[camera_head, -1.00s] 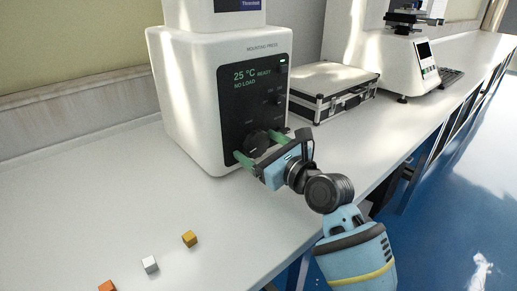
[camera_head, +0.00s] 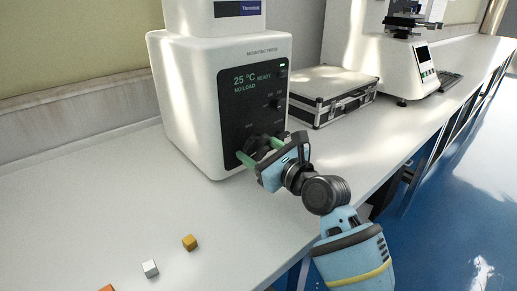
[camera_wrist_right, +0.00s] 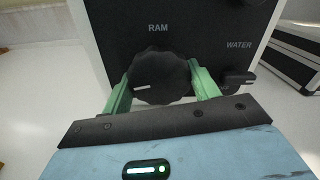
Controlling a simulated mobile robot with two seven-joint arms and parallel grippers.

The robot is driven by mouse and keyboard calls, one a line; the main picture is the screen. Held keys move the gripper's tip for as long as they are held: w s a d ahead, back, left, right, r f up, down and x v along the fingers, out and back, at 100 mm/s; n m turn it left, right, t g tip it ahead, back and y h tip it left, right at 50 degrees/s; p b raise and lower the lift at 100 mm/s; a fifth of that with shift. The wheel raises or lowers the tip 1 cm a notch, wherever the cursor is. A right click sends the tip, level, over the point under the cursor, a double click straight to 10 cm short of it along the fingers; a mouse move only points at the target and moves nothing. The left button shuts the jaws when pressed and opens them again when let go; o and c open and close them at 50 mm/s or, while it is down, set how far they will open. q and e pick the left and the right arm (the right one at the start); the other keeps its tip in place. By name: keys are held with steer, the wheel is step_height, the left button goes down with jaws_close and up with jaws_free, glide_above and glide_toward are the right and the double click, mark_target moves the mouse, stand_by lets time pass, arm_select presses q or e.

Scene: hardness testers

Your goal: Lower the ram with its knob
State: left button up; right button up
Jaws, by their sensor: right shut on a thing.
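The mounting press (camera_head: 190,95) is a white machine with a black front panel. Its screen (camera_head: 252,80) reads 25 °C, READY and NO LOAD. The large dark ram knob (camera_head: 252,145) sits low on the panel; in the right wrist view the knob (camera_wrist_right: 160,82) is under the label RAM, with a white mark at its lower left. My right gripper (camera_head: 262,151) has its green fingers on both sides of the knob and is shut on it; the fingers also show in the right wrist view (camera_wrist_right: 160,88). My left gripper is not in view.
A smaller WATER knob (camera_wrist_right: 238,80) is right of the ram knob. A silver case (camera_head: 335,88) and another white tester (camera_head: 400,65) stand further right.

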steer(key=shift+r+n+p, duration=0.1)
steer(key=shift+n+p, duration=0.7)
steer(key=shift+p, duration=0.25)
steer(key=shift+n+p, duration=0.85)
steer(key=shift+n, duration=0.25)
steer(key=shift+n+p, duration=0.45)
steer(key=shift+n, duration=0.45)
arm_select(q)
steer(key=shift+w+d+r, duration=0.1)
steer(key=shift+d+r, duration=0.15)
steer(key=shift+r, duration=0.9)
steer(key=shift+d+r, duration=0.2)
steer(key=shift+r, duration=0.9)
arm_select(e)
steer(key=shift+n, duration=0.6)
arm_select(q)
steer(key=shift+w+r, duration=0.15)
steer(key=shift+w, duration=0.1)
arm_select(e)
steer(key=o, duration=1)
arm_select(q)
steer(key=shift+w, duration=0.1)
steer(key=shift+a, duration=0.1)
arm_select(e)
steer(key=shift+d, duration=0.15)
